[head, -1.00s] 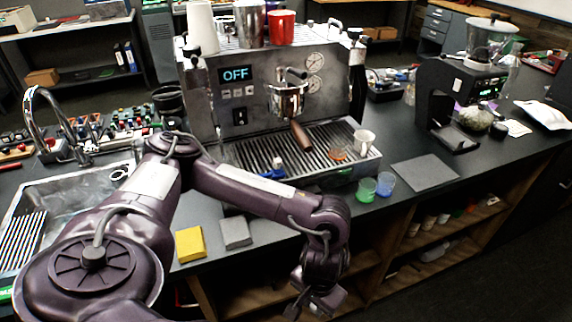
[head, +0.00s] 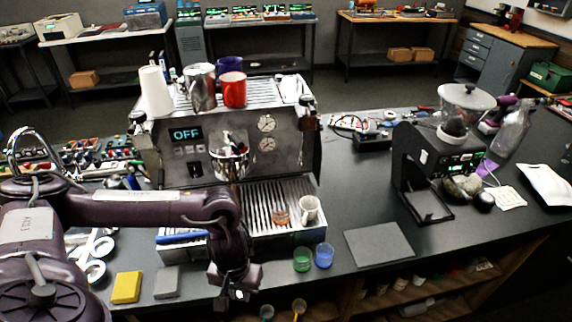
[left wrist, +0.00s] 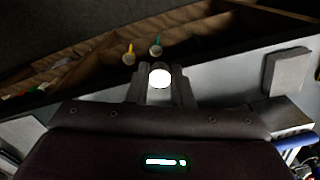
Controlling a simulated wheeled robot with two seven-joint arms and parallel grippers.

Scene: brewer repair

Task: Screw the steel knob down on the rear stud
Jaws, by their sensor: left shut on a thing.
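My left gripper (head: 236,293) hangs in front of the counter's front edge, below the espresso machine (head: 290,150). In the left wrist view its two fingers (left wrist: 160,88) are shut on a small, bright, round-topped thing (left wrist: 159,77), which looks like the steel knob. I cannot pick out the rear stud in either view. The machine's display reads OFF, and my left arm crosses in front of its lower part. My right gripper is not in view.
White cups (head: 155,90), a steel pitcher (head: 201,87) and a red cup (head: 233,90) stand on the machine. A grinder (head: 435,160) stands right.

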